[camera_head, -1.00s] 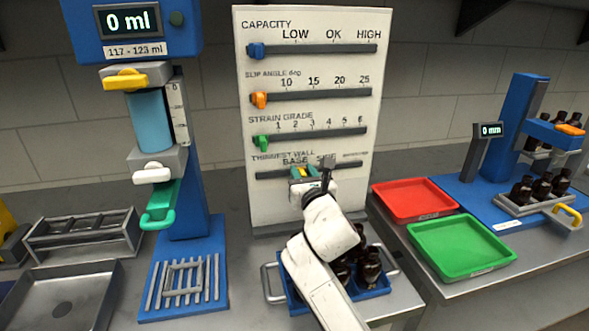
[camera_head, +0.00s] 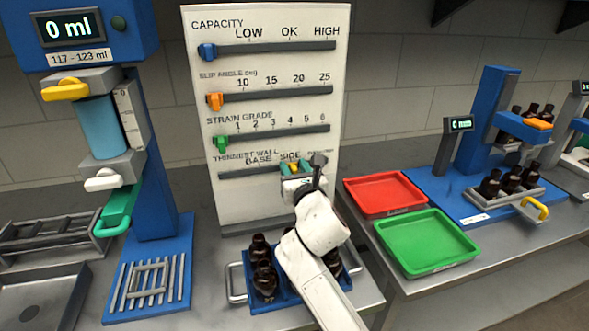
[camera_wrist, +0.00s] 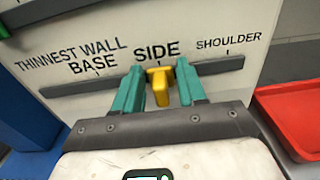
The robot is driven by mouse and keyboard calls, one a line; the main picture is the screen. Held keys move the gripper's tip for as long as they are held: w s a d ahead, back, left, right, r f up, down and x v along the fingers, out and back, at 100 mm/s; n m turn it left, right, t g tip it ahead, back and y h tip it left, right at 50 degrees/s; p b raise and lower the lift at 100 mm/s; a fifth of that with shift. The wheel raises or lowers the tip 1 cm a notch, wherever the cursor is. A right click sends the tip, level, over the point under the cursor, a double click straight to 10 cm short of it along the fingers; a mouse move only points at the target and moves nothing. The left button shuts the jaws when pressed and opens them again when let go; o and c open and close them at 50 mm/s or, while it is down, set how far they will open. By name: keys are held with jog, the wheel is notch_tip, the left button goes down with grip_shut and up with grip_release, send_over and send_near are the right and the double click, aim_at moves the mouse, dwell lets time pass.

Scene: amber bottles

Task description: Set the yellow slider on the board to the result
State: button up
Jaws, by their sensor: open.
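The white board (camera_head: 202,195) carries several slider tracks, and its lowest track is labelled THINNEST WALL, with BASE, SIDE and SHOULDER marks. The yellow slider (camera_wrist: 161,86) sits on that track just under the SIDE mark in the wrist view. My gripper (camera_wrist: 160,82) has its two teal fingers open, one on each side of the yellow slider. A gap shows between the slider and each finger.
Blue, orange and green sliders stand at the left ends of the upper tracks. A blue tray (camera_head: 284,300) with dark bottles lies below the board, partly behind my arm. Red (camera_head: 384,194) and green (camera_head: 427,242) trays lie to the right. A blue dispenser (camera_head: 157,195) stands left.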

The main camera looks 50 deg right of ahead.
jog(key=v, duration=1.1)
dwell(0.6)
